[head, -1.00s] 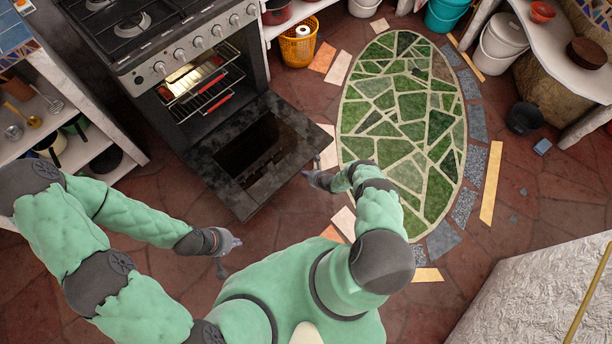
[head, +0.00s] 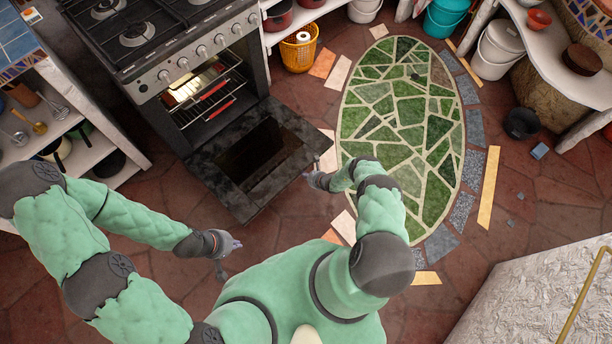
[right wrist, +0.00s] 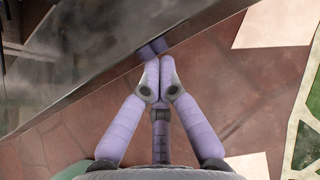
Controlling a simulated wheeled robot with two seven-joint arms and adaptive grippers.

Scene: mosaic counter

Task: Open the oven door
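The oven door (head: 212,172) is dark with a glass pane (head: 258,150). It is folded far down and out from the oven (head: 225,65), whose cavity with wire racks shows. My right gripper (head: 312,176) is just off the door's outer right corner. In the right wrist view its purple fingers (right wrist: 159,72) are together with nothing between them, close to the door's edge (right wrist: 120,76); I cannot tell whether they touch it. My left gripper (head: 232,256) is in front of the door's near corner, fingers spread and empty.
A green mosaic oval (head: 400,130) lies in the floor to the right, with loose tiles and a yellow strip (head: 489,188) around it. Shelves with pots (head: 85,165) stand left of the oven. A yellow basket (head: 299,50) is at the back. A pale block (head: 540,300) fills the lower right.

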